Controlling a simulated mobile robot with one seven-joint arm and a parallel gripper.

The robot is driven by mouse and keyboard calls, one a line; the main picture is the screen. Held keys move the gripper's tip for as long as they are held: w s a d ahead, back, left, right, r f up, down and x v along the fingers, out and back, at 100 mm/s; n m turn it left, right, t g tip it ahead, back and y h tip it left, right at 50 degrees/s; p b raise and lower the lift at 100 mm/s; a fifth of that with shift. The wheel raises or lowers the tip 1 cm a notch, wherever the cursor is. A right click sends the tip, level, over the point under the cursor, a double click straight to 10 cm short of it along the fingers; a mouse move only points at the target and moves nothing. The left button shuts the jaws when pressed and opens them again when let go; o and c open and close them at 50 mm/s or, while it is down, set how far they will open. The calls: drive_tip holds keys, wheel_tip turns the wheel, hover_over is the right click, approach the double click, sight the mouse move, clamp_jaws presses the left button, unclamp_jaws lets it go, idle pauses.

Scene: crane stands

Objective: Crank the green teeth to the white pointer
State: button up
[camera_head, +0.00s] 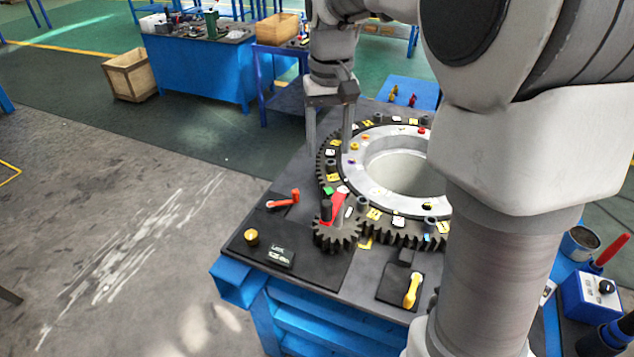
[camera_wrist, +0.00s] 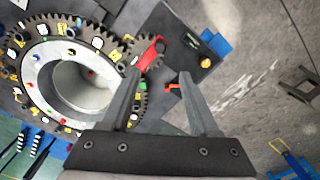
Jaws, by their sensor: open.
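A large dark toothed ring (camera_head: 324,168) with a pale inner collar lies on the bench, also in the wrist view (camera_wrist: 35,30). Coloured and numbered tags dot its rim. A green mark (camera_head: 328,191) sits at its near left edge, beside the small dark pinion gear (camera_head: 337,238). The pinion carries a red crank arm (camera_head: 338,208) with an upright dark handle (camera_head: 326,210). A small white patch (camera_head: 343,189) lies close to the green mark; I cannot tell whether it is the pointer. My gripper (camera_head: 329,149) is open and empty, pointing down above the ring's left edge, apart from the crank.
My arm hides the ring's right side. The floor at left is clear.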

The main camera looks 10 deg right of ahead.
sight(327, 202)
wheel_tip(327, 202, down, 16)
drive_tip(key=shift+f, duration=0.15)
idle(0.3)
clamp_jaws()
idle(1.3)
